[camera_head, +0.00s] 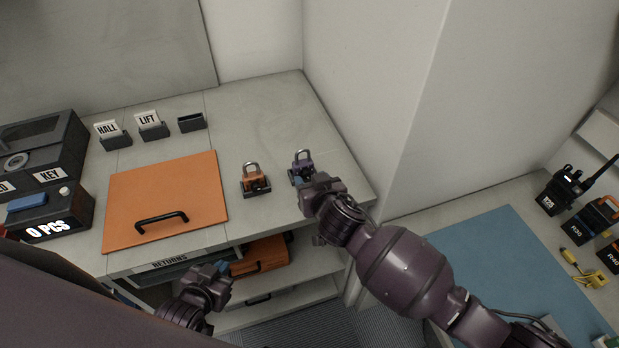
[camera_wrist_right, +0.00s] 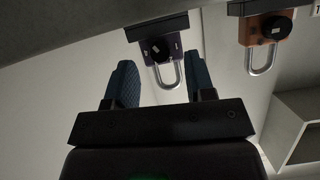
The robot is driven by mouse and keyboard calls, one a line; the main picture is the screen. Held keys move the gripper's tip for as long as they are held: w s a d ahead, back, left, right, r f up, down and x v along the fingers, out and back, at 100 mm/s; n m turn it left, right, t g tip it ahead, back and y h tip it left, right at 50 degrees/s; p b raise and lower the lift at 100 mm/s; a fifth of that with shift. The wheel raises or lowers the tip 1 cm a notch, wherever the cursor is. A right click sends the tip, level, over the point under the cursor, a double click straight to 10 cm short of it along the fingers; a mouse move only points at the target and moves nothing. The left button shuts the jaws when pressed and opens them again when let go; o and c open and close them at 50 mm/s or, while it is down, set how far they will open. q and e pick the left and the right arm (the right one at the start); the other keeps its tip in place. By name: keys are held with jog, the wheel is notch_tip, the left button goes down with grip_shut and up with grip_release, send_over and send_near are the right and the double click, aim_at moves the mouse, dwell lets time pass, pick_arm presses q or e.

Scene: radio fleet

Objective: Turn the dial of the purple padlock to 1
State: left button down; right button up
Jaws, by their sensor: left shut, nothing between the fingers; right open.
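The purple padlock (camera_head: 302,161) stands on a dark base at the right part of the grey counter. In the right wrist view the purple padlock (camera_wrist_right: 162,52) appears upside down, with its dark round dial facing the camera. My right gripper (camera_head: 306,184) is right in front of it and hides its lower part in the head view. Its blue fingertips (camera_wrist_right: 160,82) are open, one on each side of the shackle in the picture, with nothing between them that I can see gripped. My left gripper (camera_head: 222,272) is shut and empty, low in front of the counter. The dial's number is unreadable.
An orange padlock (camera_head: 255,180) stands on its own base just left of the purple one. An orange panel with a black handle (camera_head: 163,217) lies further left. Signs marked HALL (camera_head: 107,128) and LIFT (camera_head: 147,119) stand behind. A wall rises right of the counter.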

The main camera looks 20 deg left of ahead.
jog(key=shift+x, duration=0.95)
grip_shut()
